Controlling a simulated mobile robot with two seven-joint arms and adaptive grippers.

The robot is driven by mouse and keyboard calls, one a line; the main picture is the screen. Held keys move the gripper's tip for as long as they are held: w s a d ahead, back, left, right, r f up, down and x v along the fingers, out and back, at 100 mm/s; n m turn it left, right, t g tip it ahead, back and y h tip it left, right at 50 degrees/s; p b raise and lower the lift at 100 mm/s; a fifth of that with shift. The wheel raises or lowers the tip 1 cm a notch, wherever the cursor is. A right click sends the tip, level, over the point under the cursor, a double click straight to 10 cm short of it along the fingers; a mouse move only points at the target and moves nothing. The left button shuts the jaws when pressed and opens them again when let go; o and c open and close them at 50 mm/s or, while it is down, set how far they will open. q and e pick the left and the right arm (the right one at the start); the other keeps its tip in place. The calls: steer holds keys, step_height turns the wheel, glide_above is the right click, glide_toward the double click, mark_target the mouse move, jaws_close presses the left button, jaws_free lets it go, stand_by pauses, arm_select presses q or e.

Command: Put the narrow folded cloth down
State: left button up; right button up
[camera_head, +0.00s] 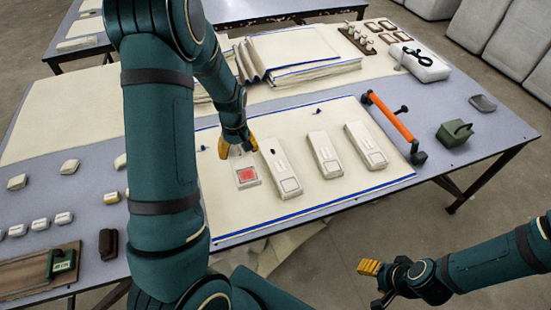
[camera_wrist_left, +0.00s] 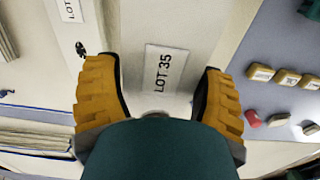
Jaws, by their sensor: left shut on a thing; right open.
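My left gripper (camera_head: 236,143) is low over the left part of the pale cloth-covered work area. Its yellow fingers, in the left wrist view (camera_wrist_left: 160,105), are shut on a narrow folded pale cloth (camera_wrist_left: 165,25) with a "LOT 35" label. In the head view the narrow folded cloth (camera_head: 246,183) shows a red patch, and its far end is hidden by the gripper. I cannot tell whether it touches the surface. My right gripper (camera_head: 370,268) is open and empty, off the table's front edge at lower right.
Several narrow pale pieces, the nearest with a dark spot (camera_head: 280,174), lie in a row to the right. An orange-handled tool (camera_head: 390,118) and a green box (camera_head: 454,133) stand further right. Folded cloth stacks (camera_head: 300,60) lie behind. Small labelled blocks (camera_head: 40,225) lie at left.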

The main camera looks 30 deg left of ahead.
arm_select(q)
step_height(320, 180, down, 10)
steer(key=shift+w+d+r+b, duration=0.1)
steer(key=shift+b, duration=1.15)
steer(key=shift+f, duration=0.2)
steer(key=o, duration=1.2)
